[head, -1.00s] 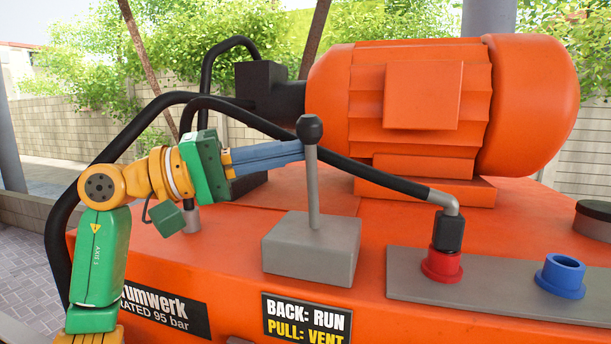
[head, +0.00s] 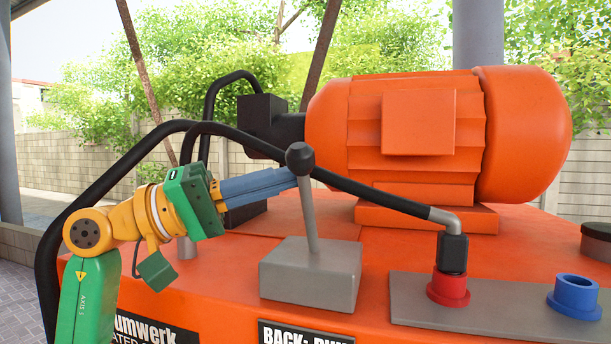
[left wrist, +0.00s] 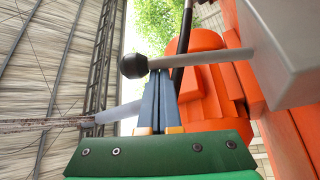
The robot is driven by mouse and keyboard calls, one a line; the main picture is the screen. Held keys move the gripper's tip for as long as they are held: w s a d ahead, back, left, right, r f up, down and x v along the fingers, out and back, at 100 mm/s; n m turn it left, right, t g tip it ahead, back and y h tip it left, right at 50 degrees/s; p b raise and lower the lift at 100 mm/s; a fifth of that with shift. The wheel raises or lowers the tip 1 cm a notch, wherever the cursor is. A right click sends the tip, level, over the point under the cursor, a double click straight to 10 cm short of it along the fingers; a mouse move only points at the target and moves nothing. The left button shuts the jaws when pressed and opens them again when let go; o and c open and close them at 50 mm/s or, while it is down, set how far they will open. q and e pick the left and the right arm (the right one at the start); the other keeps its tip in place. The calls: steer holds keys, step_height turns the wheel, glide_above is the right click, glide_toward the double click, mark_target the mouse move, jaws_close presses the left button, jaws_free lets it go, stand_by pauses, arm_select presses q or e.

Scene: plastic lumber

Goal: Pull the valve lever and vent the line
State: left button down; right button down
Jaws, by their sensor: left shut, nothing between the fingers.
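The valve lever is a grey rod (head: 309,215) with a black ball knob (head: 300,158), rising from a grey block (head: 311,275) on the orange machine. The rod leans slightly to the left in the head view. My left gripper (head: 293,180) comes from the left, its blue fingers shut and empty. Their tips are at the rod just below the knob; whether they touch it is unclear. In the left wrist view, the rod (left wrist: 205,59) and knob (left wrist: 133,65) cross just beyond the fingertips. My right gripper is not in view.
A black hose (head: 370,185) passes behind the lever to a red fitting (head: 448,288). A blue port (head: 576,295) is open at right. An orange motor (head: 420,125) stands behind. A label (head: 305,333) below the block is partly cut off.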

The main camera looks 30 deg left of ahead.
arm_select(q)
steer(key=s+d+r+p, duration=0.5)
steer(key=s+d+r, duration=0.2)
steer(key=s+r, duration=0.5)
steer(key=shift+d+r+p, duration=0.2)
steer(key=shift+r+p, duration=0.1)
steer(key=shift+r, duration=0.2)
